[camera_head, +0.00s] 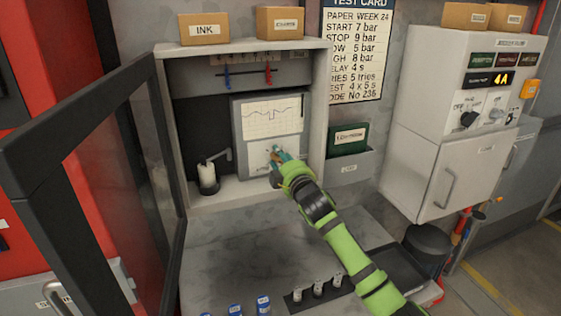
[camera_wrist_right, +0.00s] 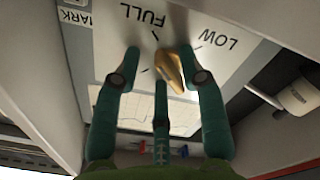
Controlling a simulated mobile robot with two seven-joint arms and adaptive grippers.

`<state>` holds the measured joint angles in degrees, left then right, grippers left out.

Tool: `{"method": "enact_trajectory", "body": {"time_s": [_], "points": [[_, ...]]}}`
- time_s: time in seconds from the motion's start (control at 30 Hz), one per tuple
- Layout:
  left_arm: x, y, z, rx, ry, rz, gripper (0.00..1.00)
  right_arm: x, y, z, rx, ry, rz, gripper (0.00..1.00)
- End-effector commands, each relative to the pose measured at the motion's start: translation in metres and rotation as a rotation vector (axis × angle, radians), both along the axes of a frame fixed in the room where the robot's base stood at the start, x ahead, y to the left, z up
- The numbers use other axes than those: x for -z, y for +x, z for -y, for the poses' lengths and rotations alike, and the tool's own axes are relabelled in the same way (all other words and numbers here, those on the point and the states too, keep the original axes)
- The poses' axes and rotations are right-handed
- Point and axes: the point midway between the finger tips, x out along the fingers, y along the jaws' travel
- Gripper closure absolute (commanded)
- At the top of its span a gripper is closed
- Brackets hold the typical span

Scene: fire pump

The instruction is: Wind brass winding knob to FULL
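The brass winding knob (camera_wrist_right: 172,68) shows in the right wrist view on the pale face of the chart recorder (camera_head: 268,112). The face has the printed marks FULL (camera_wrist_right: 142,13) and LOW (camera_wrist_right: 215,38), which appear upside down there. My right gripper (camera_wrist_right: 160,65) is open at the knob, its green fingers spread on both sides. The right-hand finger is very close to the knob; I cannot tell whether it touches. A gap shows on the left-hand side. In the head view my right gripper (camera_head: 276,157) covers most of the knob. My left gripper is not in view.
The recorder stands inside a grey cabinet (camera_head: 318,110) whose glazed door (camera_head: 85,110) is swung open to the left. A white cylinder on a stand (camera_head: 208,176) is left of the recorder. A green booklet (camera_head: 348,138) sits in a holder to the right.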

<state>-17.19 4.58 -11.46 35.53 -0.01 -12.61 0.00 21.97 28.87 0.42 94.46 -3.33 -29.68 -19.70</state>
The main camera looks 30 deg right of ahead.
Motion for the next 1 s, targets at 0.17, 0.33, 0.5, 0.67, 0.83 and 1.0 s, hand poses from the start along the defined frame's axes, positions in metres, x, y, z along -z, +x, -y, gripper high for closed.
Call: {"method": "enact_trajectory", "body": {"time_s": [0.17, 0.33, 0.5, 0.67, 0.83, 1.0], "points": [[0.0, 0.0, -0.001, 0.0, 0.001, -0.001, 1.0, 0.002, 0.0, -0.001, -0.002, 0.001, -0.004, 0.59], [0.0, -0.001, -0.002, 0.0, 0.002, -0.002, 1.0, 0.004, -0.006, -0.003, -0.003, 0.002, -0.008, 0.59], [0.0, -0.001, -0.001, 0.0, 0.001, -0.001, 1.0, 0.004, -0.03, -0.009, -0.004, 0.0, -0.008, 0.59], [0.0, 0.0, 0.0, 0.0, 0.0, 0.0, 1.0, 0.004, -0.061, -0.016, -0.004, 0.0, -0.006, 0.59], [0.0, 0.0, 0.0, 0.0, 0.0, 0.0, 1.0, 0.003, -0.092, -0.023, -0.003, 0.0, -0.005, 0.59], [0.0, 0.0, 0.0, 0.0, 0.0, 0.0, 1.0, 0.002, -0.111, -0.027, -0.001, 0.001, -0.003, 0.59]]}}
